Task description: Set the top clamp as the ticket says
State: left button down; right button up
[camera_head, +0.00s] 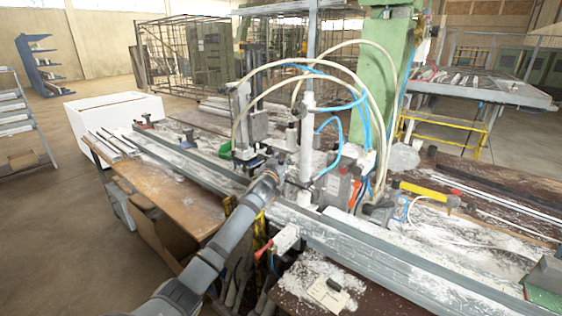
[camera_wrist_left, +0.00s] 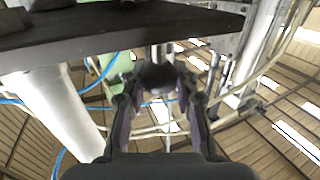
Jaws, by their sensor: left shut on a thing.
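My left gripper (camera_head: 277,165) reaches in from the lower left to the clamp post of the machine (camera_head: 306,130). In the left wrist view the two fingers (camera_wrist_left: 157,88) are closed around a dark round knob (camera_wrist_left: 157,76) under a dark plate (camera_wrist_left: 120,25). In the head view the knob is hidden by the gripper and machine parts. A pale card, perhaps the ticket (camera_head: 322,293), lies at the front with a small dark object (camera_head: 335,285) on it. Its writing is too small to read. My right gripper is not in view.
Long grey profiles (camera_head: 390,262) run across the bench. Pale hoses (camera_head: 375,75) and blue hoses (camera_head: 330,130) loop around the post. A red-tipped handle (camera_head: 268,247) stands at the front. A yellow-and-black tool (camera_head: 425,192) lies right of the post. White shavings cover much of the bench.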

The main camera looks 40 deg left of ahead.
pick_arm(q)
jog(key=shift+f+g, duration=0.3)
jog(key=shift+f, duration=0.15)
jog(key=c, duration=1.1)
grip_release()
jog(key=shift+o, duration=0.5)
jog(key=shift+r, duration=0.2)
jog(key=v, duration=1.2)
jog(key=shift+f, duration=0.2)
